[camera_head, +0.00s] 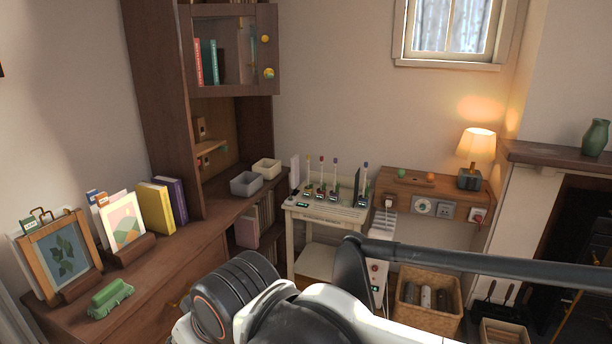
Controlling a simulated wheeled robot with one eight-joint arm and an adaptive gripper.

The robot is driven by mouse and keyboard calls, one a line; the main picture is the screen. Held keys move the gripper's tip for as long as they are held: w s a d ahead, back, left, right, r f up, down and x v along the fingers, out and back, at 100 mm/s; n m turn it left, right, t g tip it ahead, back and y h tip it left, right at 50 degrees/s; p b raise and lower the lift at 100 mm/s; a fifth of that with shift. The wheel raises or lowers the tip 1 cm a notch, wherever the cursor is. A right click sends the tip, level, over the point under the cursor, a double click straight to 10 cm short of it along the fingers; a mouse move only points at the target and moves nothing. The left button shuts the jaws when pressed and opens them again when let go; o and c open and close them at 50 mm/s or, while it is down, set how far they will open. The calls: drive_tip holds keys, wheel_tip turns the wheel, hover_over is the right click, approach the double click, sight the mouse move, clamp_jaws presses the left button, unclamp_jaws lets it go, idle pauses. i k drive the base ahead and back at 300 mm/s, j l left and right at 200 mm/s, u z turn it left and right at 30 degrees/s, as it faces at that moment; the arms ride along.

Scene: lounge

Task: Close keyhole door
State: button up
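A brown framed door (267,20) with a see-through pane is on the upper compartment of the tall wooden cabinet (160,90), at the upper left. Two round yellow fittings sit on its right side, an upper knob (265,39) and a lower one (268,73). A keyhole is too small to make out. I cannot tell how far the door stands open. Books (205,62) show inside the compartment. My arm fills the lower middle, well below and apart from the door. My gripper's fingers do not show.
A long wooden counter (165,275) at the left carries picture frames, books and a green object (110,298). Grey (246,184) and cream (266,168) bins stand below the cabinet. A small white stand (325,213), lit lamp (477,146) and wicker basket (428,314) are further right.

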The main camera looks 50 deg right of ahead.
sight(266, 14)
drive_tip(key=z, duration=1.25)
